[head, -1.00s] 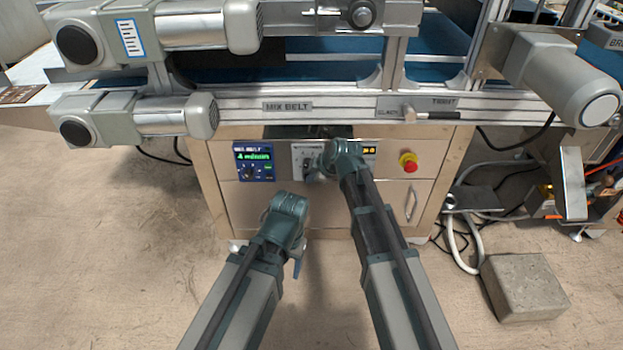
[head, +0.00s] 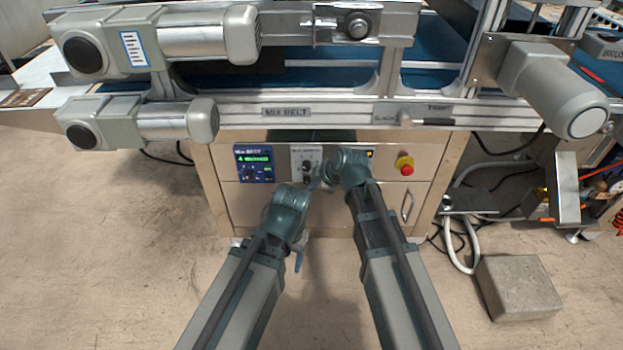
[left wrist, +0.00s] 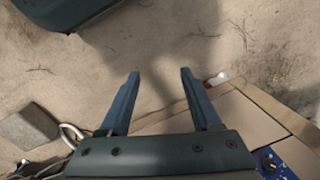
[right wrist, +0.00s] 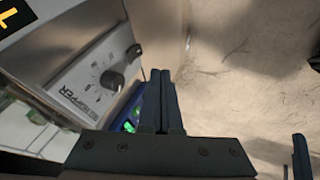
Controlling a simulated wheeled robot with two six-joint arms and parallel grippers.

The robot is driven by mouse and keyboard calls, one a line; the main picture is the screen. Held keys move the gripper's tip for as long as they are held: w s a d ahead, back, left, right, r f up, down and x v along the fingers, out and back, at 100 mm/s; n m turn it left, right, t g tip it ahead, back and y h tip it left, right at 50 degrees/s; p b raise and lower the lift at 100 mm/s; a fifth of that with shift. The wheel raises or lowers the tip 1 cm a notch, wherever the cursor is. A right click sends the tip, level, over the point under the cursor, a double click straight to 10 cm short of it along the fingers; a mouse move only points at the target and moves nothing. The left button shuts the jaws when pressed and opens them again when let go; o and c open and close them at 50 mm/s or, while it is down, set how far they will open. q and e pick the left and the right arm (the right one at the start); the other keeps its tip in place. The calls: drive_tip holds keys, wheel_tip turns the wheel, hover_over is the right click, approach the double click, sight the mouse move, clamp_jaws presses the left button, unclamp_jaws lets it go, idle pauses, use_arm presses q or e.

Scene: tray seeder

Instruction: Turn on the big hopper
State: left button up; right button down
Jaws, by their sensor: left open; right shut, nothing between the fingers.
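The white hopper panel (head: 298,157) is on the front of the wooden cabinet, beside the blue mix belt box. In the right wrist view, the tilted panel (right wrist: 78,73) carries a dial scale, lettering ending in "OPPER" and a black knob (right wrist: 113,80). My right gripper (head: 316,183) is shut and empty, just below and right of the knob in the head view. In the right wrist view, its fingers (right wrist: 160,72) are beside the panel, apparently apart from the knob. My left gripper (left wrist: 160,74) is open and empty, pointing at the floor, low before the cabinet.
The blue mix belt box (head: 253,175) with a green display is left of the panel. A concrete block (head: 517,288) lies on the floor.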

use_arm(q)
wheel_tip(320, 180, up, 5)
drive_tip(key=p, duration=0.4)
drive_tip(key=shift+r, duration=0.15)
use_arm(e)
drive_tip(key=v, duration=0.6)
drive_tip(key=shift+r, duration=0.15)
drive_tip(key=shift+s+d, duration=0.1)
